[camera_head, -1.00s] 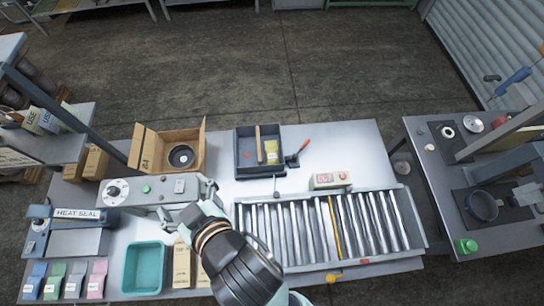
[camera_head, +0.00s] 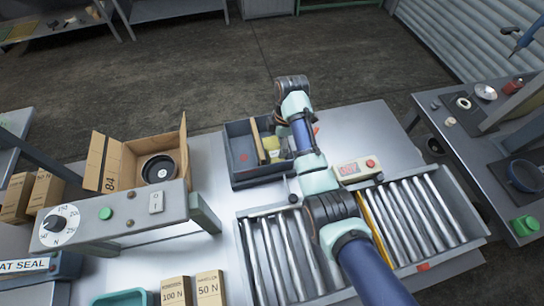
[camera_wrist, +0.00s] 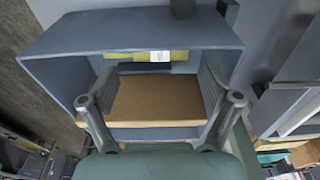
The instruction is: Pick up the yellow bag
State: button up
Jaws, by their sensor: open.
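The yellow bag (camera_head: 271,145) lies in the dark grey tray (camera_head: 238,170), to the right of an upright brown divider (camera_head: 258,138). In the wrist view the bag (camera_wrist: 115,57) shows as a thin yellow strip with a white label, past the brown divider (camera_wrist: 155,97). My gripper (camera_wrist: 160,82) is open, with its fingers spread on either side of the divider in that view and nothing visibly held. Whether the fingers touch the divider I cannot tell. In the head view my arm hides the tray's right side and most of the gripper.
An open cardboard box (camera_head: 113,165) stands left of the tray. A roller conveyor (camera_head: 280,262) and a small control box (camera_head: 357,170) with a red button lie in front and to the right. A dial panel (camera_head: 120,218) is near at left.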

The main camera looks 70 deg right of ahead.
aim_at(275, 154)
jog(key=f, duration=0.4)
jog(key=f+b, duration=0.1)
jog(key=f, duration=0.1)
jog(key=shift+w+a+f, duration=0.25)
jog(key=shift+w+a, duration=0.05)
jog(key=c, duration=1)
jog(key=shift+r, duration=0.2)
notch_tip(275, 154, up, 20)
jog(key=p, duration=1)
jog(key=shift+f, duration=0.1)
